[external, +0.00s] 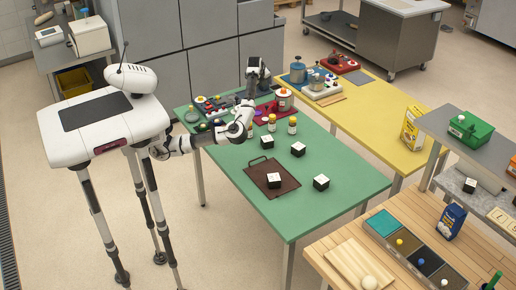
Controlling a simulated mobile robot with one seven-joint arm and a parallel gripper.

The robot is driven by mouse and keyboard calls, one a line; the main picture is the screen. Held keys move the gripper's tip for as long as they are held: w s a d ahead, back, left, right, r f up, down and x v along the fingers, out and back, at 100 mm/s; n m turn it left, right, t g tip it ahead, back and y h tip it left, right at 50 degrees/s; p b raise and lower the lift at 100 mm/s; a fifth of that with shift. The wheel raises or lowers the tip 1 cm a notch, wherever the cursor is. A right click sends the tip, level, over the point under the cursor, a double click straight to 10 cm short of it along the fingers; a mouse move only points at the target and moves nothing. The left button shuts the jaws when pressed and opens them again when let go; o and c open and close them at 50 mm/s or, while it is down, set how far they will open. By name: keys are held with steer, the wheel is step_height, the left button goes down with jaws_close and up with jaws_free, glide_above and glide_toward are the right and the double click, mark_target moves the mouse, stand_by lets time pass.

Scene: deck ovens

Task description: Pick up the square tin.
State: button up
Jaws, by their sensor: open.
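Another (274,180) sits on a flat brown tray (262,169) with a handle. I cannot tell which thing is the square tin. My gripper (257,66) is raised above the far end of the green table, apart from the blocks and tray. It is open; nothing shows clearly between its fingers.
Small jars (292,125) and a red-based device (283,100) stand near my arm. Coloured-knob panels (209,104) lie at the far left edge. A yellow table (375,130) adjoins on the right, and a wooden counter (330,250) stands in front.

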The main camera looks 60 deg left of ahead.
mark_target(267, 138)
steer(key=s+d+f+g+h, duration=0.1)
steer(key=d+f, duration=0.3)
steer(key=f, duration=0.2)
steer(key=s+d+f+m+g+h, duration=0.1)
steer(key=s+d+f+g+h, duration=0.1)
steer(key=d+f, duration=0.3)
steer(key=s+d+f+m+g+h, duration=0.1)
steer(key=s+d+f+g+h, duration=0.1)
steer(key=d+f, duration=0.2)
step_height(267, 138, down, 4)
steer(key=shift+s+d+r, duration=0.1)
steer(key=shift+d+r, duration=0.05)
steer(key=shift+r, duration=0.1)
steer(key=shift+s+d+f+p, duration=0.15)
steer(key=shift+f+p, duration=0.25)
steer(key=shift+f, duration=1.1)
steer(key=shift+s+d+f+p, duration=0.1)
steer(key=shift+f+p, duration=0.25)
steer(key=shift+f, duration=1.15)
steer(key=shift+c, duration=0.4)
steer(key=c, duration=1.1)
